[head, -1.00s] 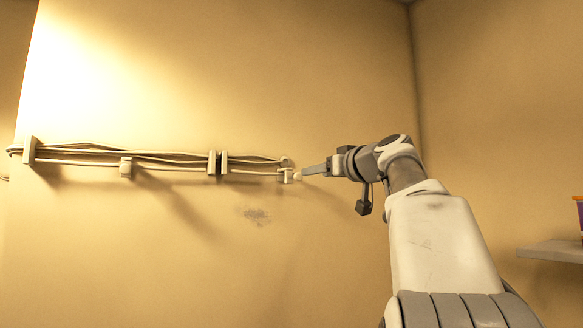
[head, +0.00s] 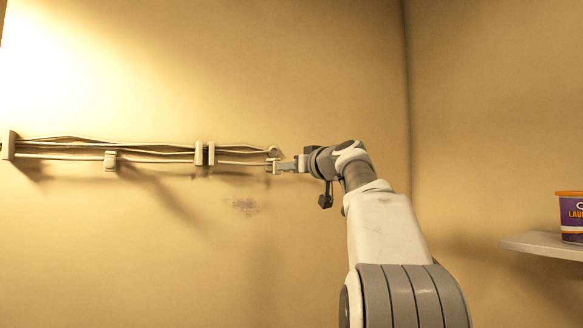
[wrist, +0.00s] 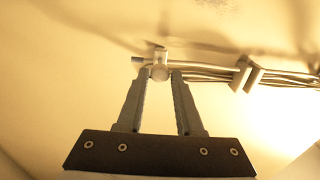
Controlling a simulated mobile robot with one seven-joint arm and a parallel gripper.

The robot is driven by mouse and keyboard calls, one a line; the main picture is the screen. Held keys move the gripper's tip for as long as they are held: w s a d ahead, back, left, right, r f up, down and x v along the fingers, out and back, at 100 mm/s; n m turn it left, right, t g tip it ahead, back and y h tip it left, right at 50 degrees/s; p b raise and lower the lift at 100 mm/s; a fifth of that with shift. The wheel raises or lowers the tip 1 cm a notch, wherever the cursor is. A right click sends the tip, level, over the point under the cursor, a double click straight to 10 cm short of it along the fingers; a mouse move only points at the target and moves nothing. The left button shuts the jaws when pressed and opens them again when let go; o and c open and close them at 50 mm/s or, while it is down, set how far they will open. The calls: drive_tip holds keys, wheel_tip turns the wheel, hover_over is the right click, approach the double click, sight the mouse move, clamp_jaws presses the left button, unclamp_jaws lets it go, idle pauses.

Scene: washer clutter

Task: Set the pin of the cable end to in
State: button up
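The cable end (head: 269,166) is a small pale fitting at the right end of the cables along the wall. In the wrist view it is a pale block (wrist: 161,53) with a rounded knob, taken to be the pin (wrist: 160,72), facing me. My gripper (wrist: 162,71) has its two grey fingers apart, with the tips on either side of the knob. I cannot tell whether either finger touches it. In the head view my gripper (head: 285,166) reaches the cable end from the right, and its fingertips overlap the knob.
Several pale cables (head: 150,153) run left along the wall through clips (head: 204,153). A shelf (head: 545,244) at the right holds a purple and orange tub (head: 572,215).

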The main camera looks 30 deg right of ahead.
clamp_jaws()
idle(1.1)
